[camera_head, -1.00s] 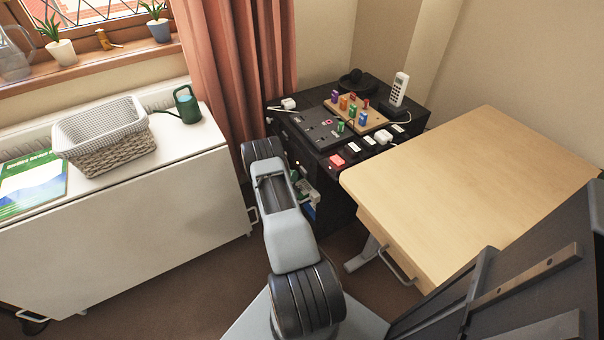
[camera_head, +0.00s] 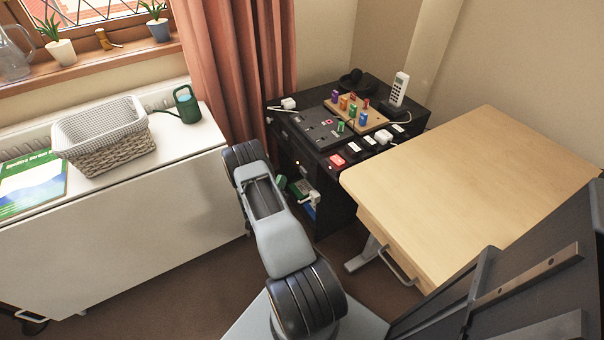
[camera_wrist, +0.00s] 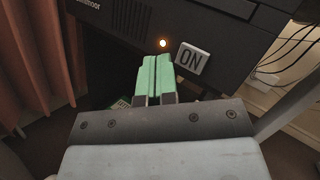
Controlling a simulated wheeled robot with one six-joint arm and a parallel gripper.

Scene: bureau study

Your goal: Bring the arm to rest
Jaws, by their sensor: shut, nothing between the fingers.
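My gripper (camera_wrist: 153,80) shows in the wrist view with its two pale green fingers pressed together and nothing between them. I cannot tell whether the fingertips touch the cabinet. In the head view my arm (camera_head: 275,235) rises from the bottom middle and bends between the white cabinet and the black one. It hides most of the gripper there.
The black cabinet (camera_head: 291,150) carries a peg board (camera_head: 371,122) and a phone handset (camera_head: 399,89). A wooden desk (camera_head: 470,190) stands right. A white cabinet (camera_head: 120,235) with a basket (camera_head: 103,137) and watering can (camera_head: 187,105) stands left. Cables (camera_wrist: 285,50) hang right in the wrist view.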

